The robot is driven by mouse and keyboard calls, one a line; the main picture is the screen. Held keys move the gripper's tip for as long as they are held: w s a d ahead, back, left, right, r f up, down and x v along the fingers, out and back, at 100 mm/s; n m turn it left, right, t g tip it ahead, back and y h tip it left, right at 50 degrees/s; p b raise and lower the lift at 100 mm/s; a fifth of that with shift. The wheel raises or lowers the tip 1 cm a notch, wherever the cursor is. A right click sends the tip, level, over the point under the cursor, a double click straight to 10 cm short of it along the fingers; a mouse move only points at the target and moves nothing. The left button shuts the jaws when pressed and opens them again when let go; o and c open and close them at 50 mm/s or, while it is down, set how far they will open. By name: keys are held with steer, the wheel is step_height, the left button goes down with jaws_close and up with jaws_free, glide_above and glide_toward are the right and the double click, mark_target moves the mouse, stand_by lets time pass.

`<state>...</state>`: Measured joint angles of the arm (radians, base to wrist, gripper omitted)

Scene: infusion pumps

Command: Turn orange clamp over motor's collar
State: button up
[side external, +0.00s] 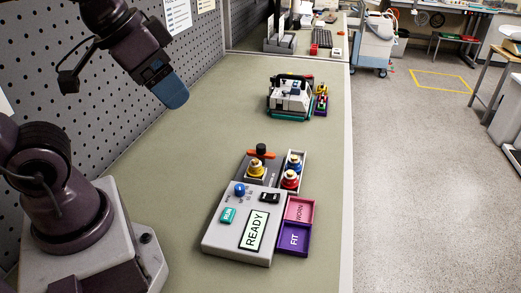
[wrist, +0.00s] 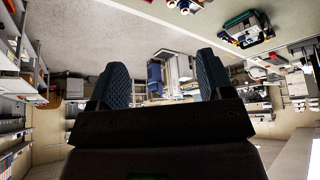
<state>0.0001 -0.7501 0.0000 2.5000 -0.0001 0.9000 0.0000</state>
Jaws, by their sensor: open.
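The orange clamp (side external: 253,154) lies crosswise at the back of the near pump unit (side external: 222,240), under a black knob (side external: 261,148). A yellow-gold round part (side external: 256,170) stands just in front of it; it may be the motor, but its collar is too small to make out. My gripper (side external: 168,90) is high up at the upper left, well apart from the clamp. In the wrist view my gripper (wrist: 162,80) has two blue padded fingers spread apart with nothing between them. The clamp cannot be made out in the wrist view.
A side tray holds blue (side external: 294,162) and red (side external: 290,179) capped parts. Pink "WORN" (side external: 299,209) and purple "FIT" (side external: 295,239) bins sit right of the unit. A second device (side external: 290,97) stands farther back. A pegboard wall (side external: 110,130) runs along the left. The bench between is clear.

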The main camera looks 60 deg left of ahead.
steer(key=c, duration=0.3)
steer(key=m+g, duration=0.6)
steer(key=m, duration=0.1)
glide_toward(261, 146)
step_height(261, 146, down, 10)
steer(key=shift+s+a+r, duration=0.1)
steer(key=shift+s, duration=0.05)
steer(key=shift+c, duration=0.2)
steer(key=c, duration=0.9)
